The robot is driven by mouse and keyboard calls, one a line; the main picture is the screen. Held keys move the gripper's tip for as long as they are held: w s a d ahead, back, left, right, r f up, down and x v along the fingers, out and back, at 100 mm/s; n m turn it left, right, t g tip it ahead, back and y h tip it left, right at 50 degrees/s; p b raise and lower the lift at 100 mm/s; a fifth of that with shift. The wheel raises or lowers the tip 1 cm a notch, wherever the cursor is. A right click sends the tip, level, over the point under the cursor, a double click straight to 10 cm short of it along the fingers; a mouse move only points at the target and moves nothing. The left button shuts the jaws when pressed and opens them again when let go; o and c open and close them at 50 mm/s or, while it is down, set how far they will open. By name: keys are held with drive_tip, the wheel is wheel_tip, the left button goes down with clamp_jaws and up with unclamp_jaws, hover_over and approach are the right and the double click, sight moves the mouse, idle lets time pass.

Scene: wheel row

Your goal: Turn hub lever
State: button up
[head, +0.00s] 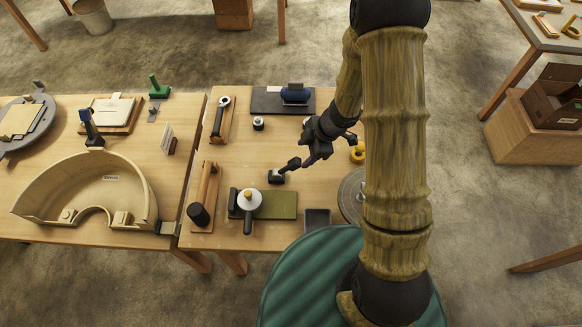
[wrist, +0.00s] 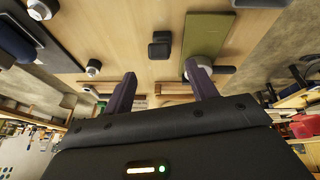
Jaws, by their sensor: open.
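The hub (head: 249,199) is a white round piece with a yellow cap, on an olive plate (head: 280,206) at the table's front. A dark lever (head: 248,224) points from it toward the front edge. In the wrist view the olive plate (wrist: 206,38) is upper right, and a whitish round piece (wrist: 197,68), likely the hub, is partly hidden behind the right finger. My gripper (head: 303,160) is open and empty, apart from the hub, behind and right of it. Its two fingers show in the wrist view (wrist: 162,82).
A small black block (head: 277,177) stands between my gripper and the plate. A wooden holder with a black cylinder (head: 198,214) is left of the hub. A dark tray (head: 317,219) and grey disc (head: 350,197) are right.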

sight(291, 167)
drive_tip(key=b+x, duration=0.2)
drive_tip(key=x, duration=0.9)
drive_tip(key=shift+b, duration=0.35)
drive_tip(key=shift+c, duration=0.3)
clamp_jaws()
